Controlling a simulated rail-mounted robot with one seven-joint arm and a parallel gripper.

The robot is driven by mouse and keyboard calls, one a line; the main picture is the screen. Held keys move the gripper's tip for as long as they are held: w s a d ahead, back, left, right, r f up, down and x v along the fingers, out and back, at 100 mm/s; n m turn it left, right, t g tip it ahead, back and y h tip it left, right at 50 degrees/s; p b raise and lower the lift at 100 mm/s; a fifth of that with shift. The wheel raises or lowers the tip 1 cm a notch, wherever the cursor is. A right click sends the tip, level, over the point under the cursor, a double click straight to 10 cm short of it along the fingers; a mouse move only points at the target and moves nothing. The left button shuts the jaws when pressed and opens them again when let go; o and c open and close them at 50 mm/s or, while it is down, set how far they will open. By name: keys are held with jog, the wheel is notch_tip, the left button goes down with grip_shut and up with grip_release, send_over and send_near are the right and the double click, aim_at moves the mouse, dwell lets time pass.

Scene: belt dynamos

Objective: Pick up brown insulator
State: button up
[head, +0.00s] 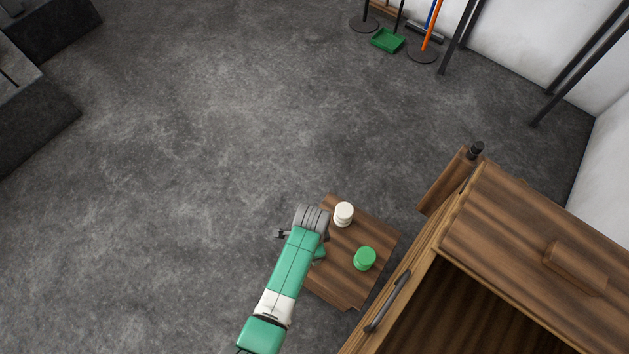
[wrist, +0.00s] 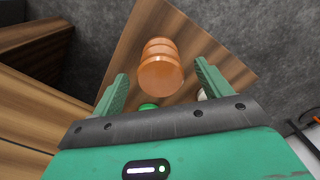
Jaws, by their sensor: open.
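The brown insulator (wrist: 160,68), a glossy orange-brown ribbed piece, stands on a small wooden table (wrist: 214,50) in the wrist view. My gripper (wrist: 161,76) is open, with one green finger to each side of the insulator in the picture. Gaps show between it and both fingers; I cannot tell how far down the fingers reach. In the head view I do not see the brown insulator; my green arm covers that part of the table (head: 375,232).
A white insulator (head: 343,214) and a green insulator (head: 364,258) stand on the same table. A wooden cabinet (head: 520,225) with a dark handle (head: 387,301) stands close to its right. Open grey floor lies to the left.

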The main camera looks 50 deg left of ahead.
notch_tip(320, 180, down, 5)
jog(key=b, duration=0.4)
jog(key=shift+w+d+f, duration=0.1)
jog(key=shift+f, duration=0.1)
jog(key=shift+r, duration=0.2)
jog(key=c, duration=1.3)
jog(key=shift+r+p, duration=0.1)
jog(key=shift+p, duration=0.2)
notch_tip(320, 180, up, 4)
jog(key=p, duration=0.4)
jog(key=shift+r, duration=0.1)
jog(key=s+d+p, duration=0.2)
jog(key=s+p, duration=0.3)
jog(key=s, duration=0.2)
jog(key=s+d+p, duration=0.3)
jog(key=s+p, duration=0.3)
jog(key=s, duration=0.2)
jog(key=shift+d+r, duration=0.25)
jog(key=shift+r, duration=0.05)
